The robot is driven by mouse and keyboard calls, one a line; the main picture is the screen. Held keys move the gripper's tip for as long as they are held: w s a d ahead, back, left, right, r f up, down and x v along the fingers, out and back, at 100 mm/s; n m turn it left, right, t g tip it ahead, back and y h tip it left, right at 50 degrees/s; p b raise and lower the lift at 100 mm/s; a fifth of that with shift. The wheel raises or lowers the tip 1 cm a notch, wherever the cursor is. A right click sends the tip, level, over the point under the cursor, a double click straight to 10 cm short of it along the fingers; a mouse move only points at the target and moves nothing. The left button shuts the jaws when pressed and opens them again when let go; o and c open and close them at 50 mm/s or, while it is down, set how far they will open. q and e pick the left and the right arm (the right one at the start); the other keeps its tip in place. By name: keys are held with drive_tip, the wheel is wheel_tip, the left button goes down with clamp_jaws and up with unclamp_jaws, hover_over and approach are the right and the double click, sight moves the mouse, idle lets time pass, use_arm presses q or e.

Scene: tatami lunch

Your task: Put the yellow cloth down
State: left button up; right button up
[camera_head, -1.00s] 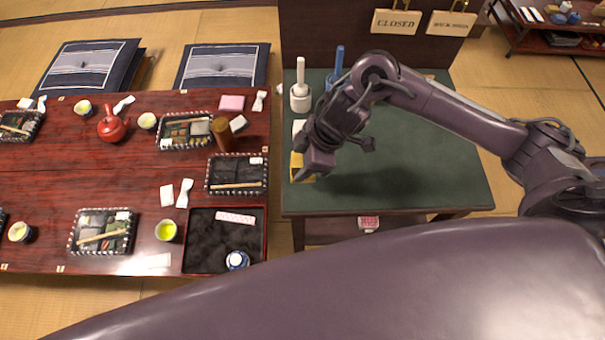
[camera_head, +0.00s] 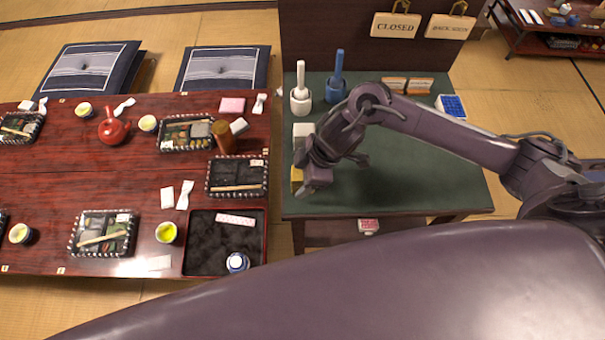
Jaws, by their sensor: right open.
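The yellow cloth (camera_head: 297,175) lies at the left edge of the green-topped table, mostly hidden behind my right gripper. My right gripper (camera_head: 312,186) is open, right over or beside the cloth; whether it touches the cloth cannot be told. My left gripper is not in view.
On the green table (camera_head: 420,185) stand a white-handled holder (camera_head: 300,95), a blue-handled one (camera_head: 336,85), a white block (camera_head: 303,130) and a blue-topped box (camera_head: 451,106). Its right half is clear. The red lunch table (camera_head: 60,200) with bento boxes and a black tray (camera_head: 200,262) is at left.

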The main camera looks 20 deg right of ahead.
drive_tip(key=shift+f+b, duration=0.3)
drive_tip(key=shift+b, duration=0.35)
drive_tip(key=v, duration=0.8)
drive_tip(key=shift+a+r, duration=0.15)
drive_tip(key=shift+a, duration=0.05)
